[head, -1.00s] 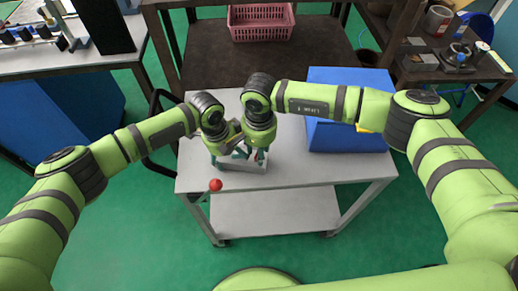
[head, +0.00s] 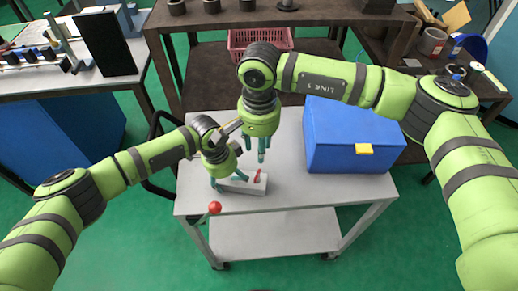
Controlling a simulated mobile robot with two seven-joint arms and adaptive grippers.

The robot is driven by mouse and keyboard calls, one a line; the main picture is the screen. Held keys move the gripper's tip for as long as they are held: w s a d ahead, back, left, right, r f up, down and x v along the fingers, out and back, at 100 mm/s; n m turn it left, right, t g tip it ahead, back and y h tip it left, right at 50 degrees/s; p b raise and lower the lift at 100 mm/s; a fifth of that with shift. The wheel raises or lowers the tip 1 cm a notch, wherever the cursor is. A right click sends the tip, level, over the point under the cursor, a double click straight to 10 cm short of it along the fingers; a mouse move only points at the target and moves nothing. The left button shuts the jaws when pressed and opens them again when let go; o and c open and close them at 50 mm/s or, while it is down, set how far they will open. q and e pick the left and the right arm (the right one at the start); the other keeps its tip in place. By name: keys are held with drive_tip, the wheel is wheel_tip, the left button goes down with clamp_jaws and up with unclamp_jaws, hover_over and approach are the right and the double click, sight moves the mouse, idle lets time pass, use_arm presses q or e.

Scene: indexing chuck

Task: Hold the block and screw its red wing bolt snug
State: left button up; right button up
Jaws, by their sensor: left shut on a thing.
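The pale grey block (head: 245,187) lies on the white cart top (head: 310,190), near its front left. The red wing bolt (head: 257,176) stands up at the block's right part. My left gripper (head: 228,184) is shut on the left part of the block, its teal fingers partly hiding that end. My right gripper (head: 256,155) hangs above and behind the bolt, fingers pointing down and apart from it. Its fingers show a gap with nothing between them. How far the bolt is screwed in cannot be told.
A blue box with a yellow latch (head: 352,135) stands on the cart's right side. A red ball (head: 215,207) shows at the cart's front left edge. A pink basket (head: 259,42) sits on the brown bench behind. The cart top right of the block is clear.

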use_arm(q)
drive_tip(key=shift+a, duration=0.1)
drive_tip(key=o, duration=1.3)
drive_tip(key=shift+o, duration=0.2)
wheel_tip(320, 180, up, 12)
drive_tip(key=a, duration=0.1)
drive_tip(key=shift+a, duration=0.4)
drive_tip(key=shift+s+f, duration=0.1)
drive_tip(key=shift+s, duration=0.05)
